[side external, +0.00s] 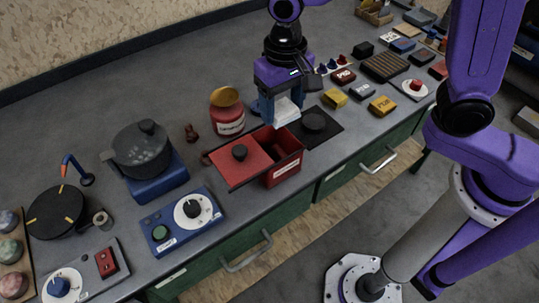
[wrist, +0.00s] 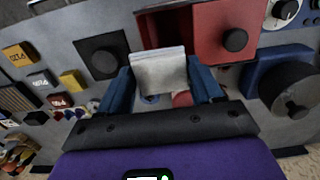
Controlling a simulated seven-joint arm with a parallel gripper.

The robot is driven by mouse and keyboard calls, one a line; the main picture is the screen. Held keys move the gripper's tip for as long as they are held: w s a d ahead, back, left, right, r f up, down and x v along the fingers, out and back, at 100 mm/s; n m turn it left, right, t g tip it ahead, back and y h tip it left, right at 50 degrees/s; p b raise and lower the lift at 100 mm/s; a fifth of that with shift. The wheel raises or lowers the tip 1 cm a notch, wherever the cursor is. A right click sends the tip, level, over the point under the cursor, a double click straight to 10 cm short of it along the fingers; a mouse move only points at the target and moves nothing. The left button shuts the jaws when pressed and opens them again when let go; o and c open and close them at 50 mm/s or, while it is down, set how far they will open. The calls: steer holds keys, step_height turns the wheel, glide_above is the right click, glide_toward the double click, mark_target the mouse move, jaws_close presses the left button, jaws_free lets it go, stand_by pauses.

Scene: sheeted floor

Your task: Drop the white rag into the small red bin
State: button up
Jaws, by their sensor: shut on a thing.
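The white rag (side external: 287,110) is pinched between the blue fingers of my gripper (side external: 282,106), hanging above the counter. It also shows between the fingers in the wrist view (wrist: 160,74). The small red bin (side external: 284,172) stands in front of and below the rag in the side view. Its red lid (side external: 236,165) with a black knob lies off to the left, leaving a dark opening on the right side. In the wrist view the bin (wrist: 148,31) is just past the rag, whose upper edge overlaps the bin's near edge. The rag's height above the rim is hard to judge.
A red jar (side external: 228,118) with an orange lid stands left of my gripper, close to the bin. A black plate (side external: 330,129) with a round knob lies to the right. A dark pot (side external: 143,154) and a blue dial box (side external: 182,221) stand farther left.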

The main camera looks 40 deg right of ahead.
steer(key=shift+s+a, duration=0.1)
steer(key=shift+a, duration=0.15)
steer(key=shift+f, duration=2.9)
steer(key=o, duration=1.2)
step_height(320, 180, up, 17)
glide_above(280, 126)
steer(key=w+d, duration=0.2)
steer(key=shift+s+a+r, duration=0.1)
steer(key=shift+a+r, duration=0.1)
